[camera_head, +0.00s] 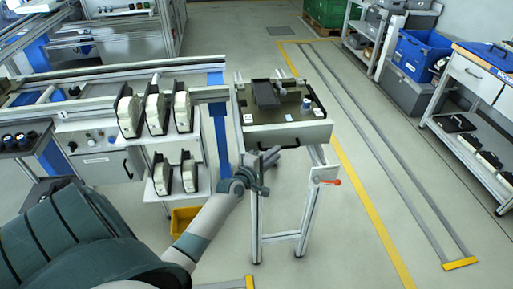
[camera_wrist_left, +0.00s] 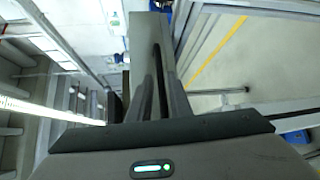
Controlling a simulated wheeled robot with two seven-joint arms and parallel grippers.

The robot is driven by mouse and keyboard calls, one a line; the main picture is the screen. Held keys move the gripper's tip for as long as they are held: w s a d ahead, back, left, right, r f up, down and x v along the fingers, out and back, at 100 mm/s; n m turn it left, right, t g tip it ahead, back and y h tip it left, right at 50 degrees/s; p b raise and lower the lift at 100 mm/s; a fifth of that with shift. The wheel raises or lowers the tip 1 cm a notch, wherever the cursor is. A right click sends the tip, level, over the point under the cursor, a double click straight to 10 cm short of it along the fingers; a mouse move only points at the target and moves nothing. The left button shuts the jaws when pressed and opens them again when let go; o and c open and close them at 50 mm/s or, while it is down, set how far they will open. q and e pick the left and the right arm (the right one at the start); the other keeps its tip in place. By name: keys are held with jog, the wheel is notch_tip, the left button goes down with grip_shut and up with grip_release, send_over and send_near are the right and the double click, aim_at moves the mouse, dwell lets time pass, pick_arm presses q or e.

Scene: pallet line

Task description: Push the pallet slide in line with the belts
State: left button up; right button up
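The pallet slide (camera_head: 290,135) is a grey-framed table on legs, to the right of the belt end (camera_head: 209,94) in the head view. Its near edge sits closer to me than the belt's near edge, so the two look offset. A dark block and small parts lie on its top. An orange-red lever (camera_head: 330,182) sticks out at its front right. My left gripper (camera_head: 268,158) is just below the slide's near edge; I cannot tell if it touches. In the left wrist view its fingers (camera_wrist_left: 163,65) lie close together with nothing seen between them. My right gripper is not in view.
White-and-black housings (camera_head: 157,112) stand on racks left of the slide. A yellow bin (camera_head: 184,220) sits low beneath them. Yellow-ended floor rails (camera_head: 400,180) run along the right. Shelves with a blue crate (camera_head: 422,55) stand beyond, with clear floor between.

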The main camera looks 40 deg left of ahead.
pick_arm(q)
jog(key=s+r+b, duration=0.1)
jog(key=s, duration=1)
jog(key=shift+d+r, duration=0.25)
jog(key=shift+d, duration=0.1)
jog(key=shift+w, duration=0.1)
